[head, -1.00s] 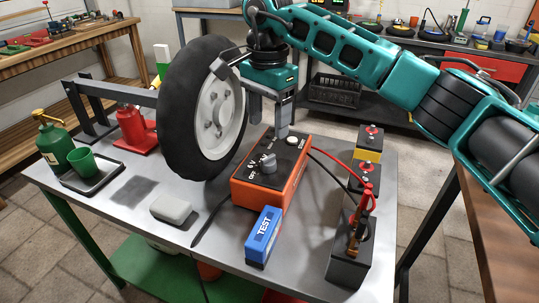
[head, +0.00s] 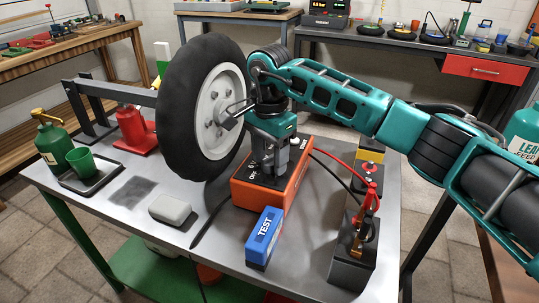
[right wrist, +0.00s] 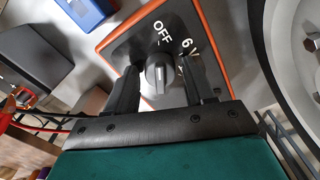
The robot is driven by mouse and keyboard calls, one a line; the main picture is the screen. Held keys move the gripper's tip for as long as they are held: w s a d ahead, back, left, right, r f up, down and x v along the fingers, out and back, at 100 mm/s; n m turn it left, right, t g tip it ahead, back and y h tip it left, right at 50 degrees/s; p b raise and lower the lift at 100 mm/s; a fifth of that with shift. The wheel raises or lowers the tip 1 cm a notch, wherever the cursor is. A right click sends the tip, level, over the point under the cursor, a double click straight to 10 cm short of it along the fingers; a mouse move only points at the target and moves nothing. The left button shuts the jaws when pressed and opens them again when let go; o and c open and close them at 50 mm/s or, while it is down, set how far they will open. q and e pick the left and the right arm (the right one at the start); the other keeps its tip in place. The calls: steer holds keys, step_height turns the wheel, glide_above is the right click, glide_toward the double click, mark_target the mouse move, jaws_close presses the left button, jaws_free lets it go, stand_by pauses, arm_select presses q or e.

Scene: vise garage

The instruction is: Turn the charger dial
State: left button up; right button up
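The orange charger (head: 252,195) with a dark top sits on the metal table (head: 130,205), below the wheel's right side. My right gripper (head: 274,172) is low over the charger, pointing down and hiding the dial in the head view. In the right wrist view my right gripper (right wrist: 162,92) is open, with one finger on each side of the dial and gaps visible. My left gripper is out of view.
A large tyred wheel (head: 173,100) stands close left of my right gripper. A blue TEST box (head: 263,237) is in front of the charger. Red and black cables run right to a battery (head: 350,268). A grey block (head: 170,209) lies left.

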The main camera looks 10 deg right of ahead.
steer(key=c, duration=0.8)
